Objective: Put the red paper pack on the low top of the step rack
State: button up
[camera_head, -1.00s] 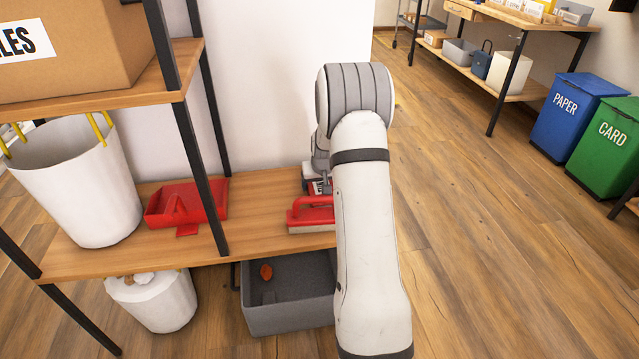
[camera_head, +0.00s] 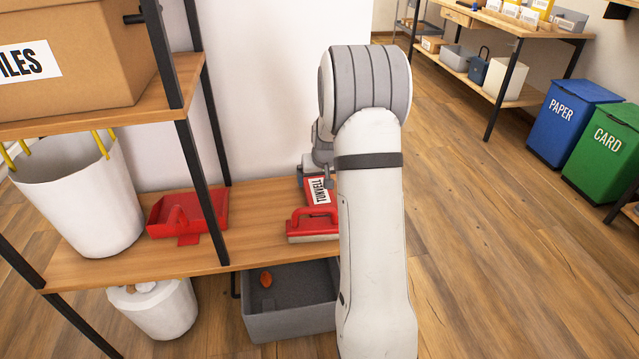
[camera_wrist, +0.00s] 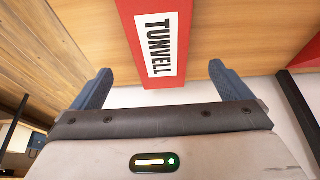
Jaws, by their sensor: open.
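The red paper pack (camera_head: 318,191) with a white label reading TUNVELL lies on the low wooden top (camera_head: 262,195) of the step rack, partly hidden by my arm in the head view. In the wrist view the pack (camera_wrist: 158,77) lies on the wood, its near end between and beyond my fingertips. My gripper (camera_wrist: 160,85) is open, with one blue-grey finger on each side and nothing held. It is apart from the pack. In the head view my gripper is mostly hidden behind my arm.
A red-handled tool (camera_head: 312,226) lies close in front of the pack. A red dustpan (camera_head: 188,213) and a white bin (camera_head: 85,195) stand further left on the low top. A grey crate (camera_head: 290,300) is below. Black rack posts rise at the left.

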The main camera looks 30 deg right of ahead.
jog(key=s+a+r+n+g, duration=0.1)
jog(key=s+a+r+n, duration=0.1)
jog(key=s+a+r, duration=1)
jog(key=s+a+g, duration=0.1)
jog(key=s+a, duration=0.3)
jog(key=s, duration=0.6)
jog(key=s+a+n+g+y, duration=0.1)
jog(key=s+a, duration=0.4)
jog(key=s, duration=0.4)
jog(key=shift+s, duration=0.4)
